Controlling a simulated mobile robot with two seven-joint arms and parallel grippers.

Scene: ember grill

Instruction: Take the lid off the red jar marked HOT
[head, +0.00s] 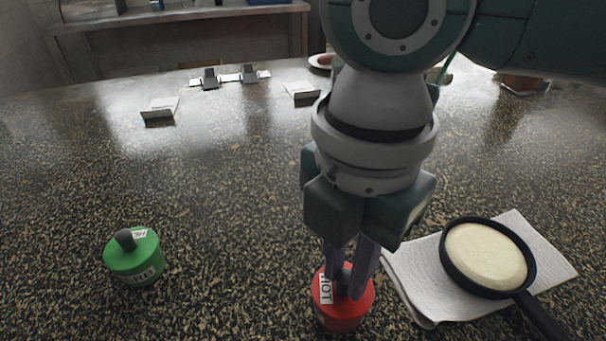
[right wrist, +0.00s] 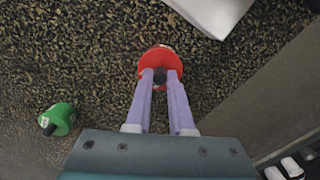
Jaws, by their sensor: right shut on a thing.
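The red jar (head: 342,318) marked HOT stands on the speckled counter at the lower middle of the head view. Its red lid (head: 363,301) has a dark knob and a white label; in the right wrist view the lid (right wrist: 160,60) is seen from above. My right gripper (head: 347,290) points down over the jar, its pale purple fingers shut on the lid's knob (right wrist: 160,76). The lid appears to sit on the jar; I cannot tell whether there is a gap. My left gripper is not in view.
A green jar (head: 135,262) with a dark knob stands at the left. A black pan (head: 447,270) with a pale round thing in it rests on a white cloth (head: 540,245) to the right. Small card holders (head: 160,112) stand farther back. The counter between the jars is clear.

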